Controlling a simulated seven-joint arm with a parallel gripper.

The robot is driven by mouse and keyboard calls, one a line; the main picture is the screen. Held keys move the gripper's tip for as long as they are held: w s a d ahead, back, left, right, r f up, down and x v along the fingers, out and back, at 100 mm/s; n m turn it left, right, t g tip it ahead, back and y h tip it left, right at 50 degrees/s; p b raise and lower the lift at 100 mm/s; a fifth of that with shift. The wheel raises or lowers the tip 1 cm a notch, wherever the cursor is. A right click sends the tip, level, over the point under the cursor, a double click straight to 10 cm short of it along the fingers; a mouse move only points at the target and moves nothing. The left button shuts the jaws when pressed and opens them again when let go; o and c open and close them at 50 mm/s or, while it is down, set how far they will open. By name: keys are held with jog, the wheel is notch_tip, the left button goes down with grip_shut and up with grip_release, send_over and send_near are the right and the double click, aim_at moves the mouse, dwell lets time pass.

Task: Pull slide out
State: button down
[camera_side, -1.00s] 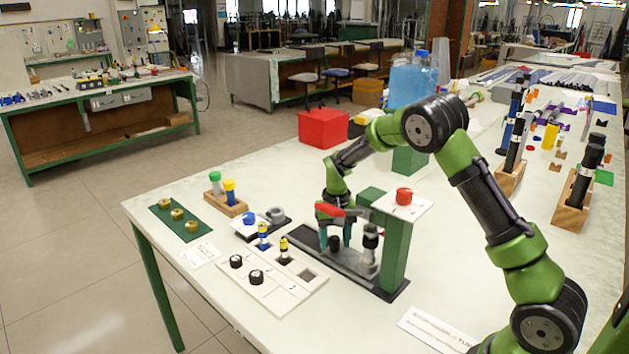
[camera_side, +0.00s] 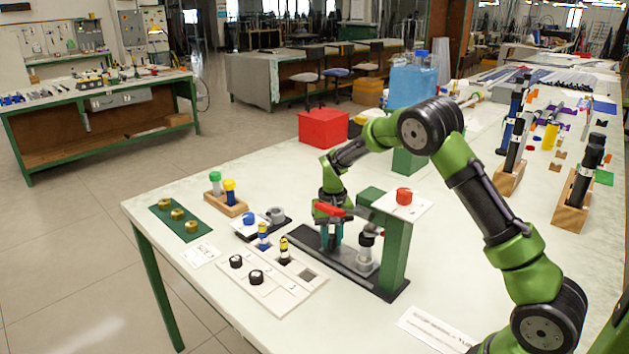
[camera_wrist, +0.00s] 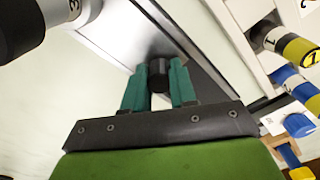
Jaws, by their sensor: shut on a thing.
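The slide (camera_side: 350,266) is a grey plate on a dark base (camera_side: 303,240), reaching under a green press column (camera_side: 396,250). Its black knob (camera_wrist: 159,75) stands up between my green fingers in the wrist view. My gripper (camera_side: 331,246) is shut on this knob, pointing down; it also shows in the wrist view (camera_wrist: 159,88). A silver cylinder with a black top (camera_side: 366,251) stands upright on the slide, between my gripper and the column. In the side view my fingers mostly hide the knob.
A white slotted board (camera_side: 270,285) with black, blue and yellow pieces lies left of the base. A grey ring holder (camera_side: 277,215) is behind it. A red button (camera_side: 404,196) tops the column's white plate.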

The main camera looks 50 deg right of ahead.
jog(key=shift+w+d, duration=0.1)
jog(key=shift+w, duration=4.65)
jog(key=shift+w+r, duration=0.1)
jog(key=shift+w, duration=0.45)
jog(key=c, duration=0.9)
grip_release()
jog(key=shift+s, duration=0.1)
notch_tip(320, 180, up, 17)
